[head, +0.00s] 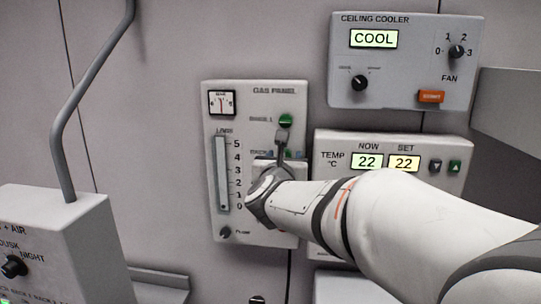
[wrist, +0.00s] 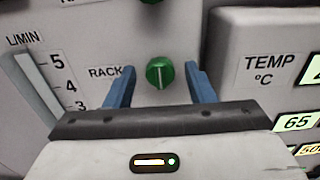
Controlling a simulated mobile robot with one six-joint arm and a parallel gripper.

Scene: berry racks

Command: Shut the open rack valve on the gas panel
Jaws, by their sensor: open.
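The gas panel (head: 265,225) is a pale plate on the wall. Its upper green knob, by a rack label, (head: 286,120) shows in the head view; its edge peeks in at the top of the wrist view. A lower green knob (wrist: 160,73), labelled RACK with the number hidden, has an upright pale line on its face. My gripper (wrist: 160,70) is open, its blue fingers to the left and right of this lower knob with gaps on both sides.
A flow tube (head: 222,173), a small gauge (head: 221,102) and a dark lower knob (head: 226,232) sit on the panel. The temperature panel (head: 330,142) is close at right, the ceiling cooler box (head: 400,20) above. A grey pipe (head: 57,130) rises from a box at left.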

